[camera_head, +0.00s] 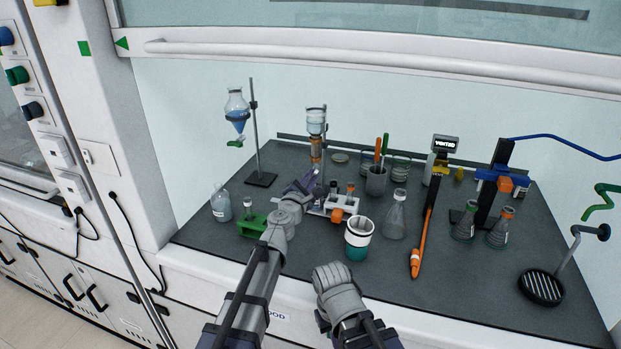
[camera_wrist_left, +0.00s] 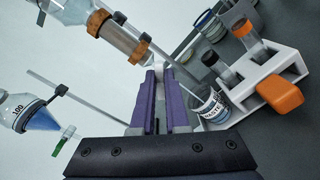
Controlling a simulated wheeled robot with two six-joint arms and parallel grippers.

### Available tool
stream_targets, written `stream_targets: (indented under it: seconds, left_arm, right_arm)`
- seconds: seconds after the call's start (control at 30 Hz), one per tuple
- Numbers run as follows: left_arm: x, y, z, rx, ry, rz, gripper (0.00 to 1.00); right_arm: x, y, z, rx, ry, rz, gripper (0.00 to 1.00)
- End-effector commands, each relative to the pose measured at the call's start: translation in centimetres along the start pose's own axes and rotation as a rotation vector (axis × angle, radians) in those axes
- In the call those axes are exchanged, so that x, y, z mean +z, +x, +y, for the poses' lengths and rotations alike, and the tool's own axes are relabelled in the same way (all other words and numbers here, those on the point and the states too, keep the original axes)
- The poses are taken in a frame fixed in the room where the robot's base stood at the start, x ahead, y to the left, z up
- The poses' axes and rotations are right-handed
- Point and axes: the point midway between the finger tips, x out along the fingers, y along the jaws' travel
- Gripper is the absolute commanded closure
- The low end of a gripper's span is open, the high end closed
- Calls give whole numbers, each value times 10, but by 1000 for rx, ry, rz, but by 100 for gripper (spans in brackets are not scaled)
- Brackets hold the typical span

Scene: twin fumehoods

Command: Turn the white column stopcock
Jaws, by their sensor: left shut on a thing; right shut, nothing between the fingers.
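My left gripper (camera_head: 309,177), with purple fingers, reaches to just below the column. In the left wrist view its fingertips (camera_wrist_left: 158,72) come together right at the column's lower outlet. It is shut on the white stopcock there, which the fingers mostly hide. My right arm's grey wrist is low in front of the hood in the head view; its fingers do not show.
A separating funnel (camera_head: 236,112) with blue liquid hangs at left. A white rack (camera_head: 315,207) with an orange-capped item stands close beside the left gripper.

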Motion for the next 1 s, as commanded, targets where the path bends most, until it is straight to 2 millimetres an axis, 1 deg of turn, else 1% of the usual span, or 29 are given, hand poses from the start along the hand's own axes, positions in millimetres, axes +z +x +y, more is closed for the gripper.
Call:
stream_targets:
  seconds: [0.3,0.6,0.8,1.0]
  left_arm:
    - [0,0,-2,0,301,0,100]
    - [-1,0,-3,0,552,0,100]
    - [-1,-1,-4,0,674,0,100]
    - [-1,-1,-4,0,751,0,100]
  right_arm:
    - [0,2,0,0,0,0,100]
    - [0,3,0,0,0,0,100]
    - [0,3,0,0,0,0,100]
    - [0,4,0,0,0,0,100]
